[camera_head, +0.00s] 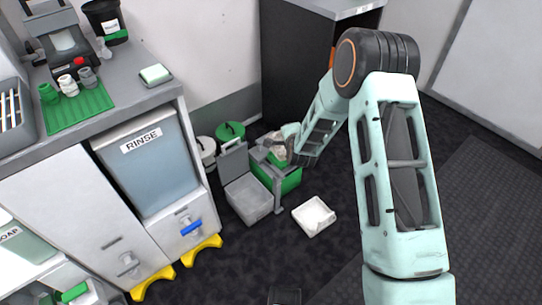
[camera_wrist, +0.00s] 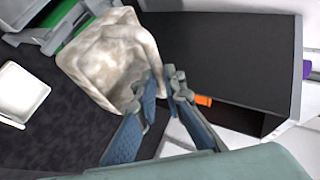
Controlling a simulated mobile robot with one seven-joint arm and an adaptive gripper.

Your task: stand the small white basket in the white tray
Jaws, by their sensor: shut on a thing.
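The small white basket (camera_wrist: 112,58), off-white with brownish stains, is at my gripper (camera_wrist: 162,80) in the wrist view. My gripper is shut on the basket's near edge, and the basket looks tilted. In the head view the basket (camera_head: 277,152) is small and partly hidden by my gripper (camera_head: 288,143), above a green and grey box. The white tray (camera_head: 313,216) lies on the dark floor, in front and to the right of that box. It also shows at the left of the wrist view (camera_wrist: 22,92), apart from the basket.
The green and grey box (camera_head: 290,182) stands beside an open grey bin (camera_head: 247,198). A green-lidded bucket (camera_head: 230,131) is behind them. A dark cabinet (camera_head: 300,60) stands at the back. The counter (camera_head: 150,95) is at left. Floor around the tray is clear.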

